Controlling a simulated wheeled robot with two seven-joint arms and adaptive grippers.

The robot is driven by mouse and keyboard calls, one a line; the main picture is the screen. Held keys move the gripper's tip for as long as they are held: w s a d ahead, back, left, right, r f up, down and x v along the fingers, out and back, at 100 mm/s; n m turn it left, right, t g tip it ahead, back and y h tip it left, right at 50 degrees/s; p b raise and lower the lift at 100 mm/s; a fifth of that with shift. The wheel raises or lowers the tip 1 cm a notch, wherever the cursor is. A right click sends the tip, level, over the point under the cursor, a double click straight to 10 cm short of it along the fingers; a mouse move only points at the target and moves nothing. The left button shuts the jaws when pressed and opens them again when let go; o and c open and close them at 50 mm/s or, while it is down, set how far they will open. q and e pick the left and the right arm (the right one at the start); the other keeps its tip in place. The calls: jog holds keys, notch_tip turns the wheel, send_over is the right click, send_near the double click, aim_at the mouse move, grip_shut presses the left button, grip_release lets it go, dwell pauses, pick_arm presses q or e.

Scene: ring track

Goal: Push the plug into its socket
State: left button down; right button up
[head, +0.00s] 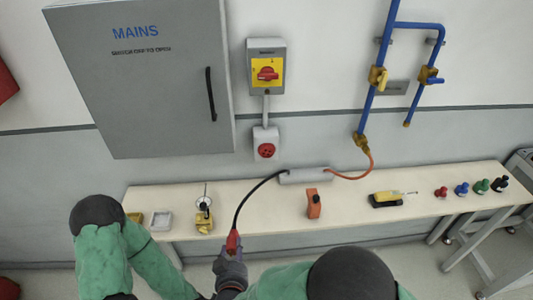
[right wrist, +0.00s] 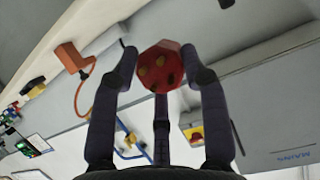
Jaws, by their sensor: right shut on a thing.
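The red plug (head: 233,241) hangs at the end of a black cable (head: 250,197), in front of the bench's front edge. My right gripper (head: 231,260) is shut on it. In the right wrist view the plug (right wrist: 160,66) is between the fingers, with several brass-coloured pins showing on its face. The socket (head: 266,143) is a grey wall box with a round red face, below the switch, well above and apart from the plug. I cannot make out the socket in the right wrist view. My left arm shows at lower left; its gripper cannot be made out.
A grey MAINS cabinet (head: 150,75) is left of the red-and-yellow switch (head: 267,73). Blue pipes (head: 384,60) run down the wall at right. The bench (head: 270,222) holds a grey box (head: 306,176), an orange item (head: 314,203), a yellow tool (head: 386,200) and several coloured knobs.

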dwell(0.5)
jog(key=w+d+f, duration=0.2)
jog(key=d+f, duration=0.1)
jog(key=d, duration=0.8)
jog(key=w+d+f, duration=0.3)
jog(key=d, duration=0.9)
jog(key=shift+d+f, duration=0.25)
jog(key=shift+f, duration=0.15)
jog(key=shift+w, duration=0.1)
jog(key=w+a+r+n+g+y, duration=0.1)
jog(key=w+a+r+n+y, duration=0.1)
jog(key=a+r+n+y, duration=0.2)
jog(key=w+a+r+n+g+y, duration=0.2)
jog(key=a+r+n+y, duration=0.2)
jog(key=a+r, duration=0.3)
jog(key=shift+w+a+r+y, duration=0.2)
jog(key=shift+a+y, duration=0.3)
jog(key=shift+a, duration=0.7)
jog(key=shift+w+f, duration=0.1)
jog(key=shift+f, duration=0.05)
jog(key=w+a+f+n+g+y, duration=0.3)
jog(key=w+f+n+g, duration=0.1)
jog(key=f, duration=0.1)
jog(key=shift+w+f+n+g, duration=0.2)
jog(key=shift+f+n+g, duration=0.1)
jog(key=shift+n, duration=0.1)
jog(key=shift+a, duration=0.1)
